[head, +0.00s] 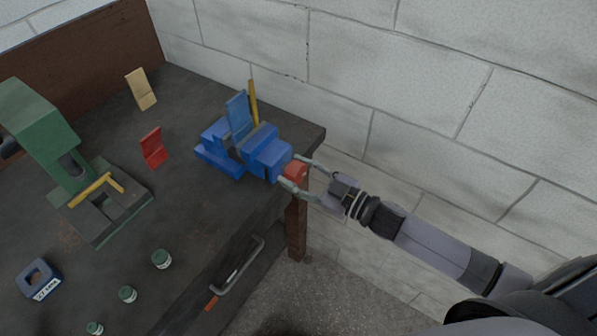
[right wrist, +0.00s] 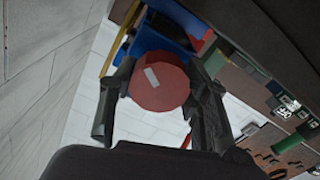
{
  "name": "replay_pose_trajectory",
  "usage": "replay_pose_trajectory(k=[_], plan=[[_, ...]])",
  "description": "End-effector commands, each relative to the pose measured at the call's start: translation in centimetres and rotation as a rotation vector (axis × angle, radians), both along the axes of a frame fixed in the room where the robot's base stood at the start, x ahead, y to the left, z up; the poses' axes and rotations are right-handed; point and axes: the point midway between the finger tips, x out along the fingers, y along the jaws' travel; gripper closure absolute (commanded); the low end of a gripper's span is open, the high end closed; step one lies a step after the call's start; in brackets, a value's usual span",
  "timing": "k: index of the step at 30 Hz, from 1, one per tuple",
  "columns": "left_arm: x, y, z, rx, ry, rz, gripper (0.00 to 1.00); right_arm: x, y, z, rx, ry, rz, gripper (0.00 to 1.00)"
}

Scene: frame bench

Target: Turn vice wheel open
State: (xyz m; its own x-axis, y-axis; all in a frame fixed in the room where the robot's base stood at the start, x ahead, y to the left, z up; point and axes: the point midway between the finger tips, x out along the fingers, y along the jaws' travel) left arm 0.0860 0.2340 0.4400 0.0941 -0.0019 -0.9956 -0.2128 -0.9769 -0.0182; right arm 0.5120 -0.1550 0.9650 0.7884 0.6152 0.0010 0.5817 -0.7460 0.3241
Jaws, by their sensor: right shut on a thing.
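A blue vice (head: 232,143) stands at the right end of the dark bench, near the corner. Its red wheel (head: 295,171) faces the right side and sticks out past the bench edge. My right gripper (head: 296,170) is shut on the wheel, with one finger on each side of it. In the right wrist view the round red wheel (right wrist: 159,83) sits between the two dark fingers, with a pale mark on its face. A blue plate (head: 238,115) and a yellow bar (head: 253,104) stand upright at the vice. My left gripper is not in view.
The dark bench (head: 180,190) also holds a green press (head: 45,135), a red plate (head: 153,148), a tan plate (head: 141,89), several small green-lidded jars (head: 161,259) and a dark blue block (head: 38,279). A drawer handle (head: 240,270) juts from the front. A white block wall (head: 420,70) stands behind.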

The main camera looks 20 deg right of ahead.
Motion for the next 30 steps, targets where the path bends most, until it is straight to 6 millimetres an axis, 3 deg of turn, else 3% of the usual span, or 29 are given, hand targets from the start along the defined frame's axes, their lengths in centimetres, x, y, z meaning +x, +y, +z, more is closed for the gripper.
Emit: replay_pose_trajectory(k=[19,20,28,30], plan=[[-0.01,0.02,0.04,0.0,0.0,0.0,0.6,0.18,0.04,0.41,-0.045,-0.045,-0.001,0.84],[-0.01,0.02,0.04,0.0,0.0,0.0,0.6,0.19,0.05,0.41,-0.044,-0.044,-0.001,0.55],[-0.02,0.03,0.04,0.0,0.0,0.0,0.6,0.11,0.02,0.24,-0.045,-0.04,-0.001,0.37],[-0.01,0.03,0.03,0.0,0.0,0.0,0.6,0.09,0.01,0.2,-0.045,-0.04,-0.001,0.36]])
